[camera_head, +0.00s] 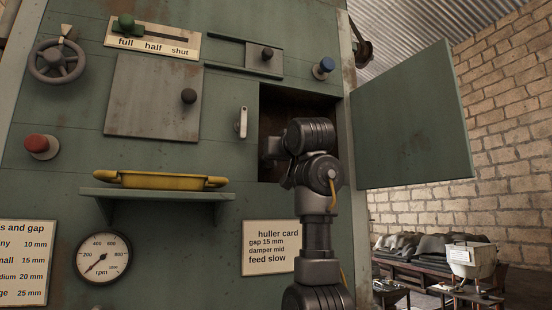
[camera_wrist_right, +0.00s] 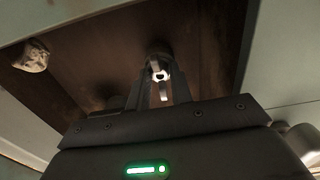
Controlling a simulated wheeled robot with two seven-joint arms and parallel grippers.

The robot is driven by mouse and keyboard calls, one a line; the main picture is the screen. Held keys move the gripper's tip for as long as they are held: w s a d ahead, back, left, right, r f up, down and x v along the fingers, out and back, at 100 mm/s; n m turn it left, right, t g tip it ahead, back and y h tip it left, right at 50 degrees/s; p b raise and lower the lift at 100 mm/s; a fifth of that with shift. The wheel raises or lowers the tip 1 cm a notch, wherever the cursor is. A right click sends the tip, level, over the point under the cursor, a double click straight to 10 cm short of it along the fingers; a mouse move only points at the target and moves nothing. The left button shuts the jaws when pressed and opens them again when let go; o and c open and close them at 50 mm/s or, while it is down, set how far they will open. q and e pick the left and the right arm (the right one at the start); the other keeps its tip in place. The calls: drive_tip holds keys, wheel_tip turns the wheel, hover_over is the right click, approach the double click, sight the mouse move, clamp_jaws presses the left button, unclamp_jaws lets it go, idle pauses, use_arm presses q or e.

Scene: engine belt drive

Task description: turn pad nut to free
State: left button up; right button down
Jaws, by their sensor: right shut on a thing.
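My right arm (camera_head: 312,150) reaches into the open dark compartment (camera_head: 275,110) in the green machine front. In the right wrist view my right gripper (camera_wrist_right: 160,84) points at the brown inner wall, its fingers shut on a small round metal piece, which looks like the pad nut (camera_wrist_right: 158,66). A bright strip shows between the fingers. In the head view the nut and fingertips are hidden behind my wrist. My left gripper is not in view.
The compartment's green door (camera_head: 415,120) stands open to the right. A pale lump (camera_wrist_right: 31,57) sits at the compartment's left in the wrist view. A yellow tray (camera_head: 160,181) rests on the shelf (camera_head: 155,196). A huller card (camera_head: 270,248) is below the opening.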

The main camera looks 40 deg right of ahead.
drive_tip(key=c, duration=1.3)
unclamp_jaws()
drive_tip(key=shift+o, duration=0.2)
drive_tip(key=shift+s, duration=0.1)
